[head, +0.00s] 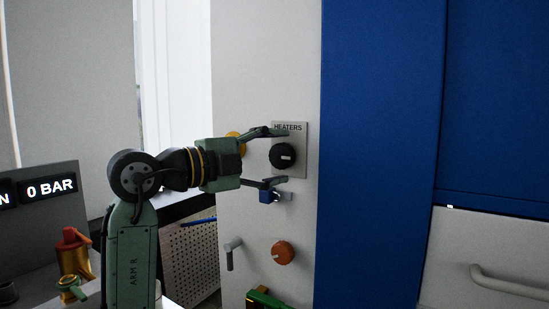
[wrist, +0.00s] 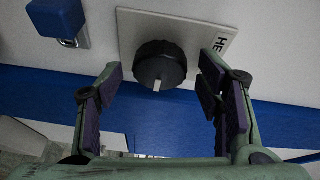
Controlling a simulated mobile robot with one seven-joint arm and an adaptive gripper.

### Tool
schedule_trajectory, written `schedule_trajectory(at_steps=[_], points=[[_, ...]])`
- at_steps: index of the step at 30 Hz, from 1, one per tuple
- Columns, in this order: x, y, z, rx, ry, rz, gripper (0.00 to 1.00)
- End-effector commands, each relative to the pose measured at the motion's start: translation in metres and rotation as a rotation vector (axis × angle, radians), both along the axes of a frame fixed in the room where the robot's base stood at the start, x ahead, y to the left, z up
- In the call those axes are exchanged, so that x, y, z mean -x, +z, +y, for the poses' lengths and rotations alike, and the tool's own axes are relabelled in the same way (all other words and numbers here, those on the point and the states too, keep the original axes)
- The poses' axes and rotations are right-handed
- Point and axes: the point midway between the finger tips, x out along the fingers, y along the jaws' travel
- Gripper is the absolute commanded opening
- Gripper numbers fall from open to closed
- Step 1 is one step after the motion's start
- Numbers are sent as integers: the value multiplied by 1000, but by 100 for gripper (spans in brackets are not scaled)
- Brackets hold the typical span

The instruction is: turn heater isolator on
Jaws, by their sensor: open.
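The heater isolator is a round black knob (head: 283,156) with a pale pointer mark, on a light plate (head: 299,139) labelled HEATERS on the white panel. In the wrist view the knob (wrist: 159,65) sits between and beyond my open fingers, and the plate (wrist: 130,22) shows behind it. My gripper (head: 275,157) is open, one finger above the knob's height and one below. It also shows in the wrist view (wrist: 159,85), with nothing between its fingers clearly gripped. I cannot tell whether the fingers touch the knob.
A blue padlock (head: 269,196) hangs just below the plate, near my lower finger; it also shows in the wrist view (wrist: 58,17). Below are an orange knob (head: 282,252) and a grey lever handle (head: 231,254). A yellow round part (head: 236,140) is partly hidden behind my gripper.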

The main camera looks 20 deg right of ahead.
Motion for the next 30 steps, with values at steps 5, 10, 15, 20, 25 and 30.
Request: schedule_trajectory(at_steps=[5,10,15,20,25,30], points=[[6,1,26,1,3,0,60],[17,1,62,1,3,0,60],[25,1,92,0,3,0,60],[30,1,108,0,1,0,60],[32,1,113,0,0,0,60],[32,1,113,0,0,0,60]])
